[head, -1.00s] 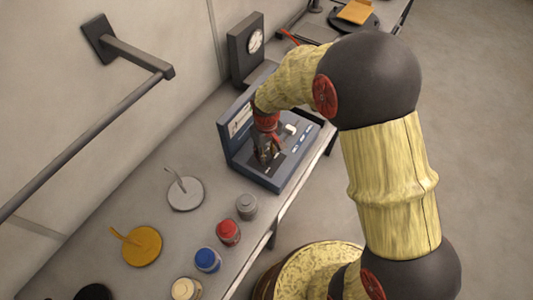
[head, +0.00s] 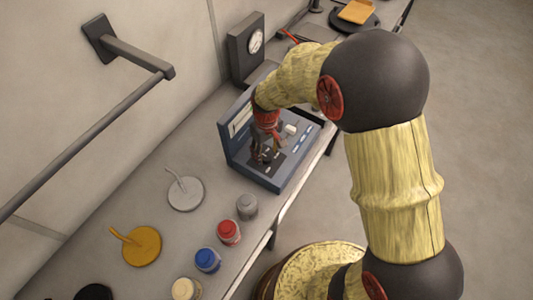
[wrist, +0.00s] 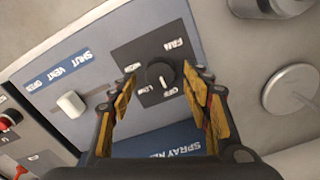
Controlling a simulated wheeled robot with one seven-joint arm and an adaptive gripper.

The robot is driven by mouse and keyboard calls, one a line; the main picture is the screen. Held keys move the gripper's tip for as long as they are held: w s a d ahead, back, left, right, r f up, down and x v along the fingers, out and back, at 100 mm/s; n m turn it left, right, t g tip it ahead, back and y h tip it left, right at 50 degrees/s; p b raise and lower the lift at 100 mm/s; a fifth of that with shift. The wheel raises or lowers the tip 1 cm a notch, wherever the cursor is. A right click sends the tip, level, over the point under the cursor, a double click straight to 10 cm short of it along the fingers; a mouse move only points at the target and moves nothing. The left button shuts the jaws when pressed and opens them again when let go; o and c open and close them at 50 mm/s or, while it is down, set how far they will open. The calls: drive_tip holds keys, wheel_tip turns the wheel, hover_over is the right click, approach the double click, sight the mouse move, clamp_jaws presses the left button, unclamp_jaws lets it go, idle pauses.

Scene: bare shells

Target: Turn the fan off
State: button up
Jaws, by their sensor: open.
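The fan knob (wrist: 160,75) is a round black dial on a dark plate marked FAN (wrist: 181,44), with HIGH, LOW and OFF labels around it. It has a pale pointer mark on its lower side, but I cannot tell exactly which label it meets. My gripper (wrist: 165,79) is open, with one finger on each side of the knob; I see no clear contact. In the head view my gripper (head: 264,152) is over the near part of the blue-grey control panel (head: 262,179) and hides the knob.
A white vent slider (wrist: 71,104) sits beside the fan plate. A SPRAY label (wrist: 180,147) lies nearby. On the bench are a grey jar (head: 247,206), a red jar (head: 228,232), a blue jar (head: 207,260) and a pale disc (head: 186,194). A gauge box (head: 247,50) stands behind.

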sight(267, 156)
wheel_tip(267, 156, up, 11)
idle(0.3)
drive_tip(key=shift+f, duration=0.1)
idle(0.4)
drive_tip(key=s+d+r+m+t+b, duration=0.2)
drive_tip(key=s+d+r+m+b, duration=0.1)
drive_tip(key=s+d, duration=0.4)
drive_tip(key=s+d+r+m+t+b, duration=0.3)
drive_tip(key=s+d+r, duration=0.4)
drive_tip(key=s, duration=0.6)
drive_tip(key=shift+d+r+t+b, duration=0.2)
drive_tip(key=shift+t+b, duration=0.1)
drive_tip(key=shift+b, duration=0.6)
drive_tip(key=shift+s, duration=0.1)
